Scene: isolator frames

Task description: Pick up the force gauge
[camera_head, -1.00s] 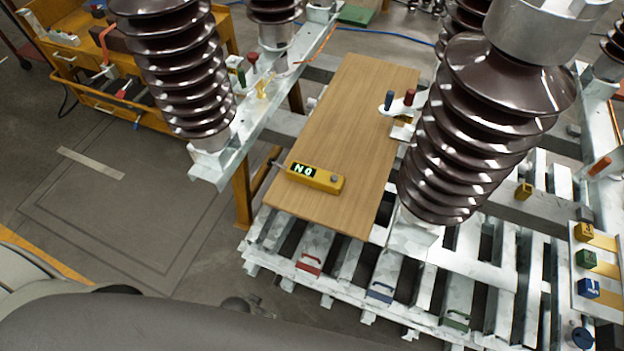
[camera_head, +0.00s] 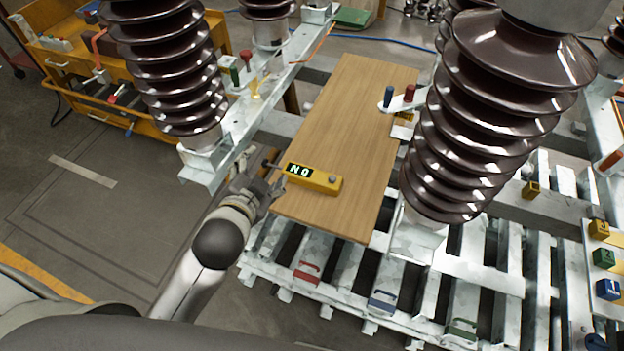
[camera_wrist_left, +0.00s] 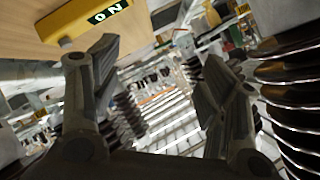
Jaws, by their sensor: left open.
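The force gauge (camera_head: 315,178) is a yellow box with a dark display, a grey knob and a short rod at its left end. It lies on the wooden board (camera_head: 345,115) near its front left. My left gripper (camera_head: 268,190) is open and empty beside the board's left edge, just left of the gauge and apart from it. In the left wrist view the gauge (camera_wrist_left: 75,25) shows at the upper left, outside the open fingers (camera_wrist_left: 150,90). My right gripper is not in view.
Tall brown ribbed insulators (camera_head: 165,65) stand left of the board, and another (camera_head: 480,120) stands close on its right. A slatted metal frame (camera_head: 345,280) carries red, blue and green handles in front. A yellow cart (camera_head: 90,80) stands at back left.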

